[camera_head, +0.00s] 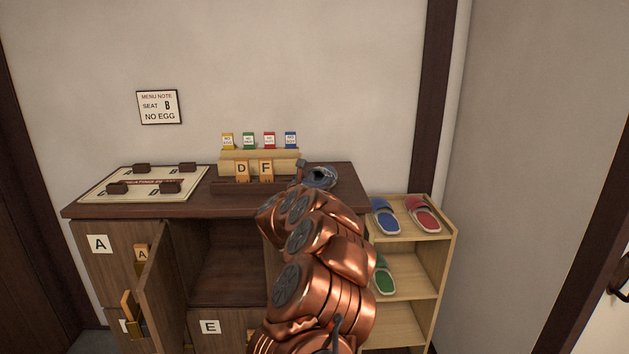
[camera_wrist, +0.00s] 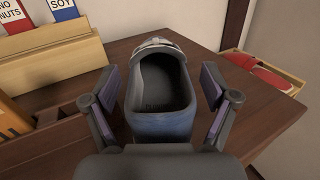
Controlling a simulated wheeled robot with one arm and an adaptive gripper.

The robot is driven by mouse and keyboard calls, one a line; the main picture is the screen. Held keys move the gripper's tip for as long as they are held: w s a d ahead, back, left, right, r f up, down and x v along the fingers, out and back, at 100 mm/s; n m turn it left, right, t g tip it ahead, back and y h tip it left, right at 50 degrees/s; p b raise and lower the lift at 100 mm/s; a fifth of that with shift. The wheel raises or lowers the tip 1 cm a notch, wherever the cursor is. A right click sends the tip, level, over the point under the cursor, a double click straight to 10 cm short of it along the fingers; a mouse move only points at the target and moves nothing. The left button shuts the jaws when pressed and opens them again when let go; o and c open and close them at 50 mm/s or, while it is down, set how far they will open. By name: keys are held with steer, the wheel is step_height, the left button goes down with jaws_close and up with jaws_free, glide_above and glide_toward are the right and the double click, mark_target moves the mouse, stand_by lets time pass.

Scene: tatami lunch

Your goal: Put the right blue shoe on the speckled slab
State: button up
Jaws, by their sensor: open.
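A dark blue-grey shoe (camera_wrist: 160,122) with a pale band fills the middle of the wrist view, its opening facing up. It appears at the right part of the cabinet top, and I cannot tell whether it touches it. My gripper (camera_wrist: 159,88) is open, with one finger on each side of the shoe and gaps visible. In the head view, my gripper (camera_head: 312,172) and the shoe (camera_head: 322,178) are partly hidden by my arm. A blue slipper (camera_head: 385,217) lies on the rack's top shelf. I see no speckled slab.
The wooden rack (camera_head: 447,215) also holds a red slipper (camera_head: 423,215) and a green one (camera_head: 384,276). A wooden card holder (camera_head: 259,162) stands left of my gripper. A seating board (camera_head: 140,183) lies further left. A cabinet door (camera_head: 163,285) stands open below.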

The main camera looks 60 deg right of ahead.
steer(key=shift+a, duration=0.15)
steer(key=b+v, duration=0.2)
steer(key=v, duration=0.9)
steer(key=shift+s+a, duration=0.15)
steer(key=shift+a, duration=0.2)
